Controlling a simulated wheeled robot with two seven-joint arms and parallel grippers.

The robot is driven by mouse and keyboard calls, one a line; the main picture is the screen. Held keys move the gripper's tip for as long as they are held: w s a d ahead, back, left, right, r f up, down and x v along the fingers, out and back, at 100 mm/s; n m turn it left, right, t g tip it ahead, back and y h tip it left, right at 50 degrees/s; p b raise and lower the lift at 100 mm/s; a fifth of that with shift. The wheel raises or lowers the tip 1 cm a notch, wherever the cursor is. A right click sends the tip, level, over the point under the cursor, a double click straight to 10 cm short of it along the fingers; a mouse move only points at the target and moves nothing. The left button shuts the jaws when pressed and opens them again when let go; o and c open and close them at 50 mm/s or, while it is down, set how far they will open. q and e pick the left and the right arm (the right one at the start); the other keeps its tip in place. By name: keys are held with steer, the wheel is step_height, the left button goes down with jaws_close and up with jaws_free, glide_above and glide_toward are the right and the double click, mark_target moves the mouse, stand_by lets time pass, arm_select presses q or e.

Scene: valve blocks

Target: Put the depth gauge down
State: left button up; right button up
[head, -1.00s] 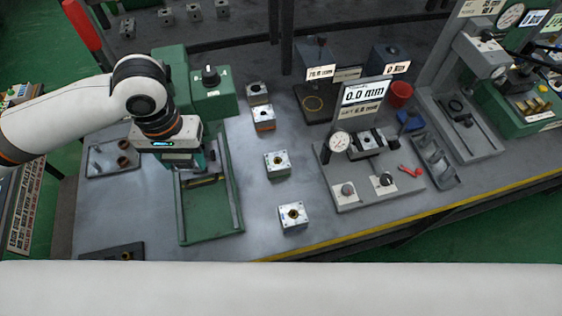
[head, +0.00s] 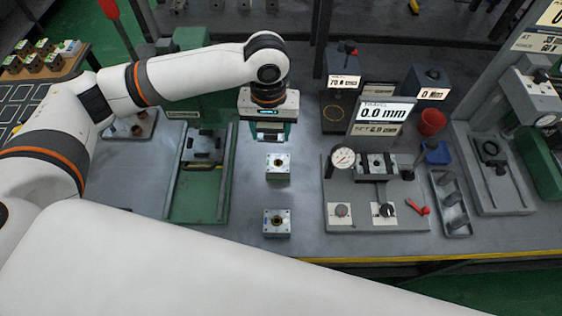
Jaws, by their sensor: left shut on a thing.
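My left gripper (head: 269,137) is at the middle of the bench, behind two square valve blocks. It is shut on the depth gauge, which is mostly hidden by the gripper housing; only a small dark part shows under the jaws. I cannot tell whether the gauge touches anything below it. The near valve blocks, one at the middle (head: 277,167) and one at the front (head: 276,222), stand upright on the bench, apart from the gripper. My right gripper is not in view.
A green tray fixture (head: 220,196) lies left of the blocks. To the right are a test plate with a dial (head: 342,158), a "0.0 mm" display (head: 383,112), a red cup (head: 432,122) and a grey bin tray (head: 457,222). Bare bench lies between the blocks and the test plate.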

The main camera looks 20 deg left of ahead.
arm_select(q)
steer(key=shift+w+d+f, duration=0.3)
steer(key=shift+w+f, duration=0.05)
glide_above(278, 163)
step_height(278, 163, down, 6)
steer(key=shift+f+p, duration=0.1)
steer(key=shift+p, duration=0.25)
steer(key=shift+f, duration=2.05)
steer(key=shift+f+p, duration=0.25)
steer(key=shift+p, duration=0.05)
steer(key=shift+f, duration=0.15)
steer(key=o, duration=1.1)
steer(key=shift+o, duration=0.2)
